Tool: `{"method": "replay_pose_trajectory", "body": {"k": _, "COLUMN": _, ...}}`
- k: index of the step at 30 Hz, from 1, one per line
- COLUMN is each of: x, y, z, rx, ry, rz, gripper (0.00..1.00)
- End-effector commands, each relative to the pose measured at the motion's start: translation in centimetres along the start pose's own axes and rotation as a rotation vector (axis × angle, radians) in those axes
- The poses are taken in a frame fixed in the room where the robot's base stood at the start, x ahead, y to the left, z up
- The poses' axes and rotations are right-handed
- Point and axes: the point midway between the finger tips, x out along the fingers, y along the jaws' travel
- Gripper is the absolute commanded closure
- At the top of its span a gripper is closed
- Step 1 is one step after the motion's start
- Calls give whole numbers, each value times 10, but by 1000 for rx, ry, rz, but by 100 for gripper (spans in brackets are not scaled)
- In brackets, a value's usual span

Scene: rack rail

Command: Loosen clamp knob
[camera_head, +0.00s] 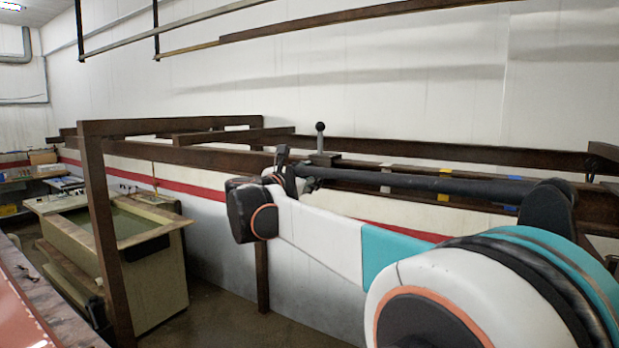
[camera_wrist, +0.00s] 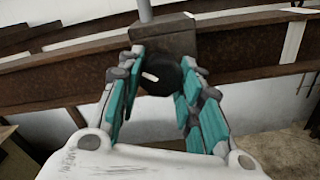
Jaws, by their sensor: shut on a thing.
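The clamp knob (camera_wrist: 160,76) is a dark round knob with a short white mark, in the upper middle of the wrist view. It sits on the front of a brown-grey clamp block (camera_wrist: 172,38) on the rail. My gripper (camera_wrist: 158,84) is shut on the knob, with a teal-padded finger on its left and right sides. In the head view the clamp block (camera_head: 323,158) stands on the rail with a ball-topped upright post (camera_head: 320,130). My gripper (camera_head: 284,168) shows there in front of the rail, left of the block. The knob is hidden there.
A brown rail (camera_head: 440,152) runs left and right behind my arm, with yellow and blue marks on a nearer beam. A rusty upright post (camera_head: 104,230) stands at the left. A beige tank (camera_head: 125,250) stands beyond it on the floor.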

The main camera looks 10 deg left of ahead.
Motion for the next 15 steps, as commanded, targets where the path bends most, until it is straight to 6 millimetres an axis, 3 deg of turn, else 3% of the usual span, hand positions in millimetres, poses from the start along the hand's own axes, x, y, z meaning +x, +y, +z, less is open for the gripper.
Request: {"method": "replay_pose_trajectory", "body": {"k": 15, "x": 0, "y": -1, "z": -2, "rx": -39, "ry": 3, "rz": -2, "gripper": 91}}
